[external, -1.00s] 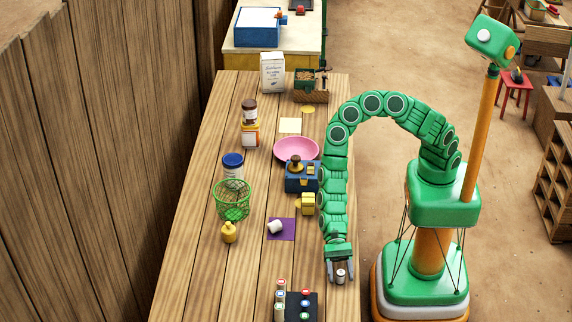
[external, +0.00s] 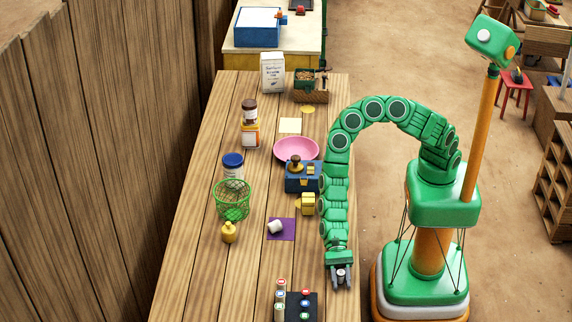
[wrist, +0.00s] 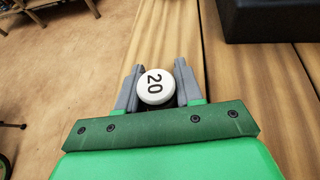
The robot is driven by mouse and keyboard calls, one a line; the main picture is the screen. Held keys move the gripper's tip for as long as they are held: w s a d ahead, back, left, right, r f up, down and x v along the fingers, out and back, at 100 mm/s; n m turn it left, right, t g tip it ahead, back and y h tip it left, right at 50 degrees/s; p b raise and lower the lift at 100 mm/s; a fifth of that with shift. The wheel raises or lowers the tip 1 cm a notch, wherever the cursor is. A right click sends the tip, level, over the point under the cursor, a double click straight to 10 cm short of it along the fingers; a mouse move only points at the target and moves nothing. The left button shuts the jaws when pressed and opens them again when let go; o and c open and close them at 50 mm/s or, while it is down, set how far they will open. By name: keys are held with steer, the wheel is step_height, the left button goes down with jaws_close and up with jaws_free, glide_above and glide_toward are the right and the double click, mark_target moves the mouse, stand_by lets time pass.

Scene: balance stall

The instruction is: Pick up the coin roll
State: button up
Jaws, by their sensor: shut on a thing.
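The coin roll (wrist: 155,87) shows in the wrist view as a round white cap marked 20, between the two grey fingers. In the external view the coin roll (external: 340,272) is small and partly hidden by the fingers. My gripper (external: 341,279) is at the right edge of the wooden table, near its front. In the wrist view my gripper (wrist: 157,84) is shut on the coin roll, one finger on each side. I cannot tell whether the roll touches the table.
A black tray (external: 313,306) with several coloured-top rolls stands left of my gripper.

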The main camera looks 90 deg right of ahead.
jaws_close()
steer(key=shift+r, duration=0.9)
steer(key=s+d+r, duration=0.8)
steer(key=d+r, duration=0.3)
steer(key=shift+s+r, duration=0.15)
steer(key=shift+s, duration=0.25)
